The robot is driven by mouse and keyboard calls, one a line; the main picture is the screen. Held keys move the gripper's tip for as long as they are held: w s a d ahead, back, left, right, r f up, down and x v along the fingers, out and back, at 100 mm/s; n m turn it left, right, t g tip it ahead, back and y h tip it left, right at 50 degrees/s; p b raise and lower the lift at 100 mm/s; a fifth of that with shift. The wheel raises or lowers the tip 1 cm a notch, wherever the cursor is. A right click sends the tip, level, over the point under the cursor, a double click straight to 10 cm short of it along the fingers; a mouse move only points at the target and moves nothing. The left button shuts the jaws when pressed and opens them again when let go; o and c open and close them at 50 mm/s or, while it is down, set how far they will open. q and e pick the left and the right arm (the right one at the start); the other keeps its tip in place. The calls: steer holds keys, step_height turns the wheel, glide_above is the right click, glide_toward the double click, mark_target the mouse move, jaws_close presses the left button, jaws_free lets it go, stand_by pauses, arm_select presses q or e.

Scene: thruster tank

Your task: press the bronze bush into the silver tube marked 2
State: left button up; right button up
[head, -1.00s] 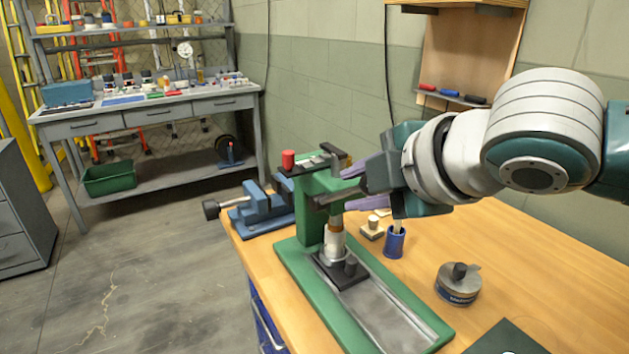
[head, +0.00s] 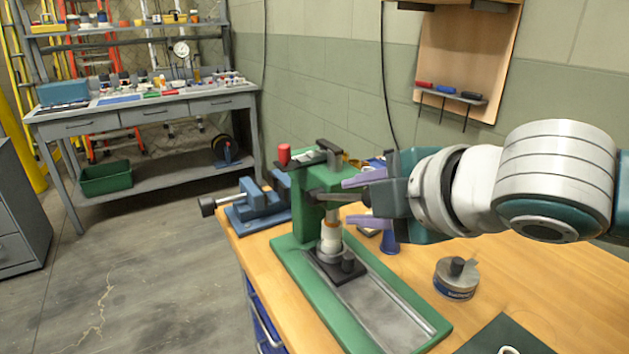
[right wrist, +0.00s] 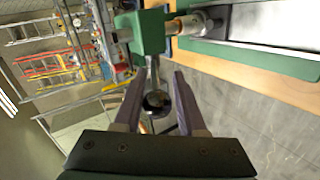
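The green press (head: 308,215) stands on the wooden bench. A silver tube (head: 328,250) stands upright on its dark base block; no number is readable on it. The bronze bush (head: 331,227) shows as an orange-brown band above the tube, under the ram; how deep it sits I cannot tell. Both also lie sideways in the right wrist view, the bush (right wrist: 180,27) beside the tube (right wrist: 196,22). My right gripper (head: 346,202) is open at the press lever (head: 330,196). In the right wrist view the lever's dark ball knob (right wrist: 157,103) lies between the spread fingers. My left gripper is out of view.
A blue vise (head: 258,205) is left of the press. A round grey tin (head: 456,278) and a dark green mat (head: 505,338) are at the right. The bench between is clear.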

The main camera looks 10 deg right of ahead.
steer(key=o, duration=0.4)
steer(key=shift+f, duration=0.1)
steer(key=v, duration=1)
steer(key=shift+p, duration=0.35)
steer(key=shift+c, duration=0.3)
